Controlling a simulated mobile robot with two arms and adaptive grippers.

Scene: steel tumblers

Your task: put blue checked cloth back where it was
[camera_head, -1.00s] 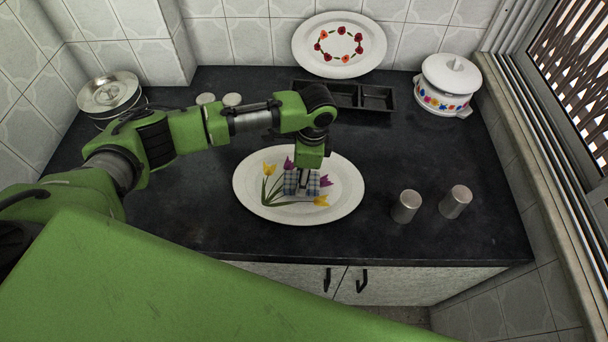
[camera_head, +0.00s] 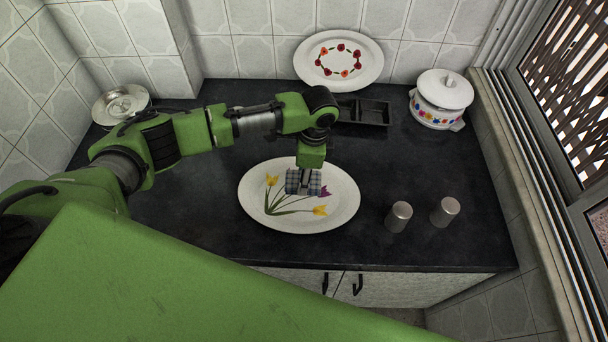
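The blue checked cloth (camera_head: 303,183), a small folded bundle, is over the far middle part of a white oval plate with painted tulips (camera_head: 258,207). My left gripper (camera_head: 309,174) points down at the cloth from above and appears shut on it; the fingers are small and partly hidden. The cloth seems slightly above the plate, but the gap is hard to judge. Two steel tumblers, one (camera_head: 398,217) and another (camera_head: 445,212), stand upright to the right of the plate. My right gripper is not in view.
A black tray (camera_head: 372,113) lies at the back, before a leaning flowered plate (camera_head: 338,61). A lidded white pot (camera_head: 441,98) stands back right, steel dishes (camera_head: 120,104) back left. The dark counter (camera_head: 420,165) is clear between pot and tumblers.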

